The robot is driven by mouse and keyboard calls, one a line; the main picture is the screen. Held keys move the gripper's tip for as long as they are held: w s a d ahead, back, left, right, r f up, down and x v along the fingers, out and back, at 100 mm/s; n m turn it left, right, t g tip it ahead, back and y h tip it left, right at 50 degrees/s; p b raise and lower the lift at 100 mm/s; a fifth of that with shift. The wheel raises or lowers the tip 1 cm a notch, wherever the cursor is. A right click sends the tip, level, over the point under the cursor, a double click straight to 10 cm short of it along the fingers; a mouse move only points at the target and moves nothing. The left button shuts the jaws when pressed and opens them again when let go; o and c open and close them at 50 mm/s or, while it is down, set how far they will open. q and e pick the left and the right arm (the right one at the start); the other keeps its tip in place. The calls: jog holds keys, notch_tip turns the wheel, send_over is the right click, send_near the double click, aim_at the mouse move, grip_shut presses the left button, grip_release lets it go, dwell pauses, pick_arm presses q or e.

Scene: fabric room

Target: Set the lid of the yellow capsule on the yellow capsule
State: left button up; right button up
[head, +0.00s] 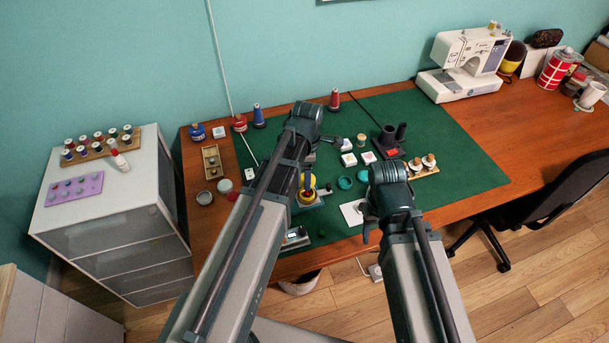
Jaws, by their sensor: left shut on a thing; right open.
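A yellow round shape (305,196) shows at the fingertips of my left gripper (308,184), low over the green mat. My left gripper points down and is shut on what looks like the yellow capsule's lid. The yellow capsule seems to be directly below it, but at this size I cannot separate lid from capsule or tell whether they touch. The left arm and fingers hide part of both. My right gripper (371,229) is open and empty, over the front part of the mat beside a white square.
The green mat (450,155) has free room at its right. Teal round pieces (345,183) lie between the grippers. A sewing machine (465,65) stands at the back right.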

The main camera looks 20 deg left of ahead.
pick_arm(q)
jog(key=shift+w+r, duration=0.1)
jog(key=shift+w, duration=0.25)
pick_arm(e)
jog(key=shift+w, duration=0.3)
pick_arm(q)
notch_tip(320, 180, down, 6)
jog(key=b, duration=0.5)
jog(key=shift+r+b, duration=0.1)
jog(key=shift+b, duration=0.3)
pick_arm(e)
notch_tip(320, 180, down, 6)
jog(key=shift+r, duration=0.15)
pick_arm(q)
jog(key=shift+f+b, duration=0.65)
pick_arm(e)
jog(key=shift+f, duration=0.6)
pick_arm(q)
jog(key=o, duration=1)
jog(key=shift+o, duration=0.2)
jog(key=shift+r, duration=0.1)
pick_arm(e)
jog(key=shift+r, duration=0.1)
